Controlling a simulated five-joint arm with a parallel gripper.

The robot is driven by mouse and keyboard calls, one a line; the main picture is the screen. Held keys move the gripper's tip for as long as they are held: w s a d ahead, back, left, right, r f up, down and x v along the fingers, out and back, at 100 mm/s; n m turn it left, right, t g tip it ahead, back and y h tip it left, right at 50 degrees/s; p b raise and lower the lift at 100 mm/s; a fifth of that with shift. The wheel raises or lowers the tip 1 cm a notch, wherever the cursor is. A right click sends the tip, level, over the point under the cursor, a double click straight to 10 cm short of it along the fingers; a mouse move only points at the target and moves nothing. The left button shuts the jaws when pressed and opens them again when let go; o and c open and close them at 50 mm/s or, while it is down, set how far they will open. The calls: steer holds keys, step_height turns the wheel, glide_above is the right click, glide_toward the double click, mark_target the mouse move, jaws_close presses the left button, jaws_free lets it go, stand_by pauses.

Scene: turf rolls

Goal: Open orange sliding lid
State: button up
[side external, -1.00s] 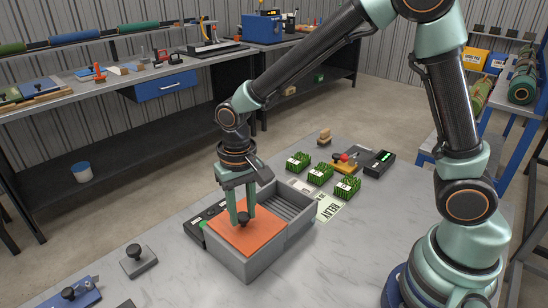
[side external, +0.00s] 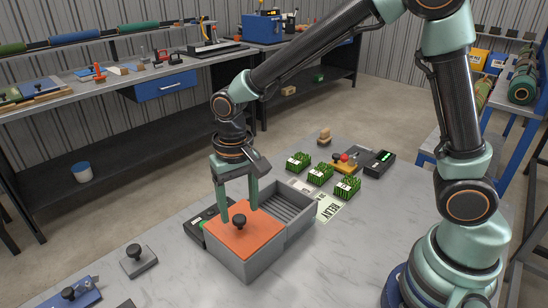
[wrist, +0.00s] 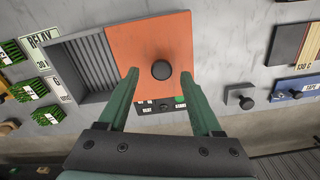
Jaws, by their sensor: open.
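The orange sliding lid (side external: 252,238) lies flat on a grey box (side external: 268,262), covering its near-left part. The box's ribbed, empty interior (side external: 286,208) is exposed beside it; it also shows in the wrist view (wrist: 90,62). A black round knob (side external: 239,221) stands up from the lid; in the wrist view the knob (wrist: 161,70) is near the lid's middle. My gripper (side external: 238,211) is open, pointing down over the lid. Its two green fingers stand on either side of the knob with gaps, touching neither side in the wrist view (wrist: 160,76).
Several things lie around the box: green turf pieces (side external: 320,174), a RELAY card (side external: 328,208), a red-and-yellow device (side external: 346,161) and a dark unit with a green display (side external: 380,162). A grey knobbed block (side external: 138,261) sits left. The tabletop right of the box is clear.

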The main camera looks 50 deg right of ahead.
mark_target(241, 217)
step_height(241, 217, up, 10)
stand_by(0.4)
steer(key=shift+r, duration=0.15)
steer(key=s+d+r+n+t, duration=0.2)
steer(key=s+d+t, duration=0.3)
steer(key=d, duration=0.8)
steer(key=s+n, duration=0.1)
steer(key=s, duration=0.2)
steer(key=shift+s+d+r+t, duration=0.2)
steer(key=shift+d+r+t, duration=0.1)
steer(key=shift+r, duration=0.05)
